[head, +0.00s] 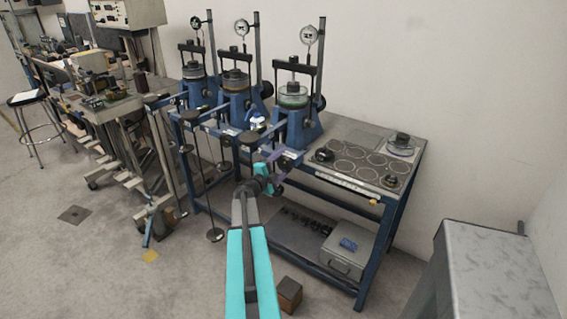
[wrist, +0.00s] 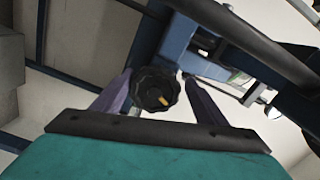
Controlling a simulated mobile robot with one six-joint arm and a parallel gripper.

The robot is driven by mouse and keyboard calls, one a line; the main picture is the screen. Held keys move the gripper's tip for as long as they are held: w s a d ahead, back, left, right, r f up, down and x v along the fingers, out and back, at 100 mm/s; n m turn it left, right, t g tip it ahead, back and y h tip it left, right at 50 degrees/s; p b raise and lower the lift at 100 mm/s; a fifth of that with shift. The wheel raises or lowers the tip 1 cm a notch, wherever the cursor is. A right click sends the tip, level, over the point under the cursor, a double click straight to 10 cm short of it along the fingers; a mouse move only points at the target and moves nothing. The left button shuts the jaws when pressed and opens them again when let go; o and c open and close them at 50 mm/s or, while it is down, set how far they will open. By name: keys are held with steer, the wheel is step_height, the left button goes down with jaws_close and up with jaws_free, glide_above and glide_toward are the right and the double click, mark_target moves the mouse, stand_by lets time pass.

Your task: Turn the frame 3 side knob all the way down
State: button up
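Three blue lever frames stand in a row on the bench in the head view. The nearest one (head: 297,125), on the right, has my gripper (head: 278,166) just below its front. In the wrist view a black lobed side knob (wrist: 156,89) with a yellow mark at its lower right sits between the two purple fingers of my gripper (wrist: 158,77). The fingers are apart, with a narrow gap showing at the right finger. The left finger looks close to the knob; contact cannot be told. The knob is not clearly visible in the head view. The frame numbers are not readable.
Hanging rods and a round weight (head: 215,235) stand left of my arm. A grey case (head: 345,250) is on the lower shelf. A brown block (head: 289,293) is beside my arm.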

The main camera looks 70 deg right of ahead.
steer(key=shift+o, duration=0.2)
steer(key=shift+s+a+f, duration=0.1)
steer(key=shift+s+f, duration=0.05)
steer(key=shift+s, duration=0.05)
steer(key=shift+a, duration=0.45)
steer(key=shift+v, duration=2.55)
steer(key=shift+a+f, duration=0.1)
steer(key=shift+f, duration=0.05)
